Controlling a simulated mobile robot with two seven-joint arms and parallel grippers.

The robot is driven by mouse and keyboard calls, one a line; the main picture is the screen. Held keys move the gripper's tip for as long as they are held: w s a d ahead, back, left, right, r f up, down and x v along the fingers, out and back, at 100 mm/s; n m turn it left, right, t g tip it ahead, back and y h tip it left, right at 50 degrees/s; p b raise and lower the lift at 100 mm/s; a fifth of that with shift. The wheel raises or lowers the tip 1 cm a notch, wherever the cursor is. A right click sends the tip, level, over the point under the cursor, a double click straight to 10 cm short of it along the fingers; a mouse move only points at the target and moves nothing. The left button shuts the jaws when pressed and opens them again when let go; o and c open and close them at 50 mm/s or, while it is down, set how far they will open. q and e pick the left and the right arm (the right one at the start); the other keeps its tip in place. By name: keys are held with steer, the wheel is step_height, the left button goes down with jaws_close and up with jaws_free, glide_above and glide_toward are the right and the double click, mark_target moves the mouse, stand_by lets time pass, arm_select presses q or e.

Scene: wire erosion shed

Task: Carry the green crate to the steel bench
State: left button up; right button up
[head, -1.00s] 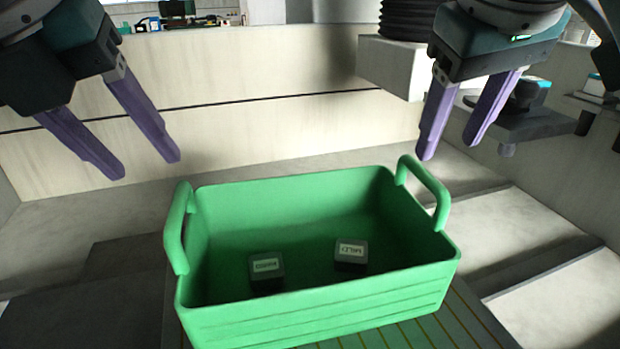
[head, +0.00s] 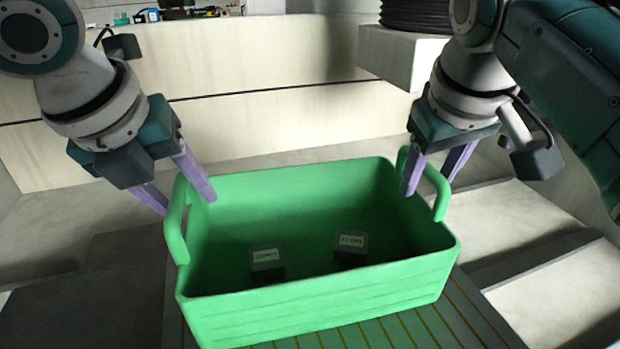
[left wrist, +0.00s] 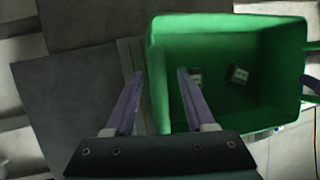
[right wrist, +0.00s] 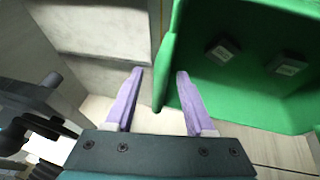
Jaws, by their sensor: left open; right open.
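The green crate (head: 320,315) stands upright on a slatted surface in the head view, with a raised loop handle at its left and right ends. Two small dark labelled blocks (head: 267,262) (head: 351,248) lie inside it. My left gripper (head: 190,207) is open at the left handle (head: 176,235), with one finger on each side of the handle's top. My right gripper (head: 425,192) is open at the right handle (head: 441,195), one finger inside the crate and one outside. The crate's left side also shows in the left wrist view (left wrist: 225,27) and its wall in the right wrist view (right wrist: 185,50). The steel bench cannot be made out with certainty.
The slatted surface (head: 420,335) lies under the crate. A pale wall (head: 270,125) runs behind it, with small items on a ledge beyond. A pale block (head: 400,60) with a black coil (head: 413,18) stands at the back right. Grey slabs lie at both sides.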

arm_select(q)
steer(key=shift+c, duration=0.4)
arm_select(e)
steer(key=shift+c, duration=0.3)
arm_select(q)
jaws_close()
arm_select(e)
jaws_close()
arm_select(q)
steer(key=shift+w+r, duration=0.1)
steer(key=shift+r, duration=0.05)
arm_select(e)
steer(key=shift+r, duration=0.15)
